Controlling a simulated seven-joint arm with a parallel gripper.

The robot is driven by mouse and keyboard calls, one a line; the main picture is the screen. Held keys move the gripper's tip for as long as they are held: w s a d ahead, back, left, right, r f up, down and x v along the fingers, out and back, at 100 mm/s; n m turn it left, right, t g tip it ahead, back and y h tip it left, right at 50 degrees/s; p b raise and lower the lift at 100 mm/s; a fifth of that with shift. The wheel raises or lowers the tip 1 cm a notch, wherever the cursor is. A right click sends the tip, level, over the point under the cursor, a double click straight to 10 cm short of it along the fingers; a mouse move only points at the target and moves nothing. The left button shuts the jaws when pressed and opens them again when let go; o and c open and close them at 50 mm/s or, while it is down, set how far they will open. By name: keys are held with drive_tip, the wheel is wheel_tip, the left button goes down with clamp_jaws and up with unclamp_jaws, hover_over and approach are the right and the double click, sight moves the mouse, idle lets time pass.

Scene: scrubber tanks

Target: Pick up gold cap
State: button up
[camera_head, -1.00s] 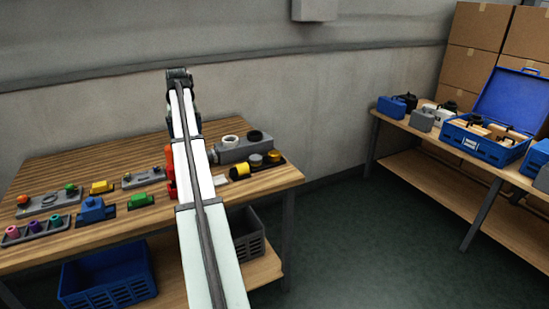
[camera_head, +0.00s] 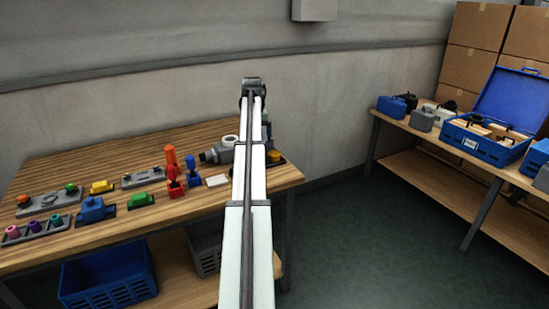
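A round gold cap (camera_head: 274,156) sits on a dark base near the right end of the wooden table, just right of my arm. It is partly hidden by the arm. My arm rises across the middle of the view to a dark joint over the table. The gripper itself is hidden behind the arm, so neither its fingers nor its distance from the cap can be seen.
A grey tank (camera_head: 215,155) with a white ring (camera_head: 229,141) stands left of the arm. A blue crate (camera_head: 108,278) is below the table.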

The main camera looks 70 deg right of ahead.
drive_tip(key=s+d+f+m+h, duration=0.1)
drive_tip(key=s+d+m, duration=0.1)
drive_tip(key=s+d, duration=0.1)
drive_tip(key=m+h, duration=0.2)
drive_tip(key=m, duration=0.3)
hover_over(275, 153)
drive_tip(key=a, duration=0.2)
drive_tip(key=shift+g, duration=0.3)
wheel_tip(275, 153, down, 7)
drive_tip(key=shift+a, duration=0.1)
drive_tip(key=shift+w+x, duration=0.15)
drive_tip(key=shift+x, duration=1.2)
drive_tip(key=shift+w+x, duration=0.2)
drive_tip(key=shift+x, duration=1.1)
drive_tip(key=shift+c, duration=0.2)
drive_tip(key=shift+r, duration=0.1)
drive_tip(key=c, duration=1.1)
